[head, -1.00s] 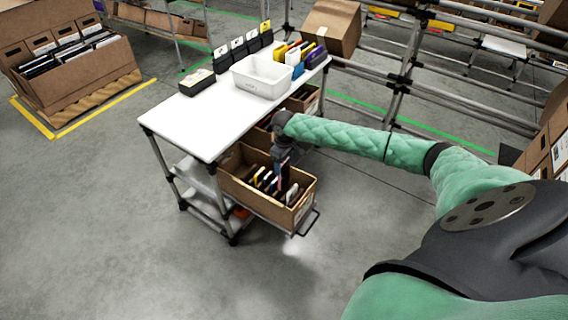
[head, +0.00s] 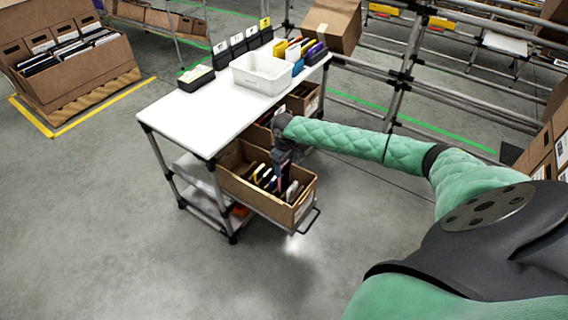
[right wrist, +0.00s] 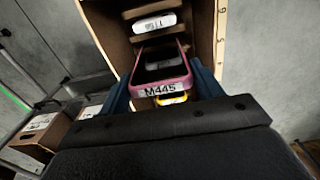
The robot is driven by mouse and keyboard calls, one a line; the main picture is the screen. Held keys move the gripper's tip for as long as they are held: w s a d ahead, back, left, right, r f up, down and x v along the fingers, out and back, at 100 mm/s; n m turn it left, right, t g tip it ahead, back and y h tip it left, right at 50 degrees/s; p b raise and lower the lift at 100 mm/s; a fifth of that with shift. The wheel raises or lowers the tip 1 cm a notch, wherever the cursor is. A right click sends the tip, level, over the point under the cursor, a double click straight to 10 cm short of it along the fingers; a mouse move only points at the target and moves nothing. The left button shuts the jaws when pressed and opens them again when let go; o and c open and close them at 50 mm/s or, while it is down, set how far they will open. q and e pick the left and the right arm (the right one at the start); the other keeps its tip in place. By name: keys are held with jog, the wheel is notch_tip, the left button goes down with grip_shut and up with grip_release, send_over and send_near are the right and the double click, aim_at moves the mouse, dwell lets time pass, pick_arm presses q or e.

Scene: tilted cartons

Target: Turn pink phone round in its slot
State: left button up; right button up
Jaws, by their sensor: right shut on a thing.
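The pink phone (right wrist: 161,90), with a label reading M445 on its near end, sits between the blue fingers of my right gripper (right wrist: 164,76) in the right wrist view. The gripper is shut on it. In the head view my right gripper (head: 281,164) points down over the open carton (head: 248,196), where the phone is barely visible. I cannot tell how much of the phone is inside its slot. In the right wrist view a white phone (right wrist: 154,23) stands in the carton beyond it, and a yellow-edged one (right wrist: 171,100) shows behind it. My left gripper is out of view.
The tilted carton rests on a pull-out shelf beside a white table (head: 190,119). A white bin (head: 263,74) and several black boxes stand on the table. Another carton (head: 303,98) sits behind. The floor in front is clear.

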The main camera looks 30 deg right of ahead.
aim_at(284, 182)
jog(key=shift+f, duration=1.5)
jog(key=shift+f+b, duration=0.45)
jog(key=shift+f, duration=1.9)
jog(key=shift+f+b, duration=0.5)
jog(key=shift+f, duration=0.55)
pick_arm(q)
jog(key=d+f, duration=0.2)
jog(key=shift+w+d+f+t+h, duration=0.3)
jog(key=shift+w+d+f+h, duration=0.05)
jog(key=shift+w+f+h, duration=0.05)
pick_arm(e)
jog(key=shift+f, duration=0.2)
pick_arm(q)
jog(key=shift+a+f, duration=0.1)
pick_arm(e)
jog(key=shift+f, duration=0.3)
jog(key=o, duration=1)
